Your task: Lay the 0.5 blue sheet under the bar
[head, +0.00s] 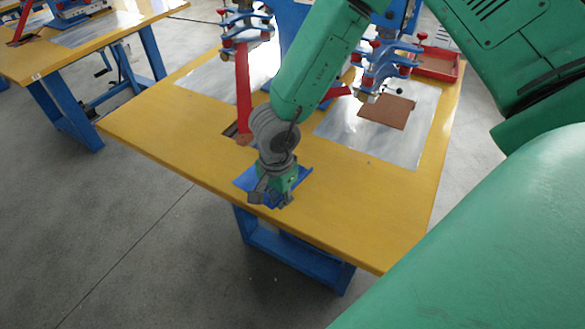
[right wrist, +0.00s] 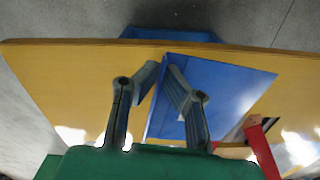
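The blue sheet (head: 301,178) lies near the front edge of the yellow table, partly hidden under my right gripper (head: 271,198) in the head view. In the right wrist view the sheet (right wrist: 225,92) shows as a flat blue panel, and my right gripper (right wrist: 164,85) has its two fingers apart. One finger is left of the sheet's left edge and the other is over the sheet; I cannot tell whether they touch it. The blue welding units with red knobs (head: 383,62) stand at the back; the bar cannot be made out clearly. My left gripper is out of view.
A brown sheet (head: 388,111) lies on a grey metal plate (head: 338,128) at the right. A red lever (head: 242,88) stands behind the gripper, near a dark slot. A red tray (head: 437,64) is at the back right. The table's front left is clear.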

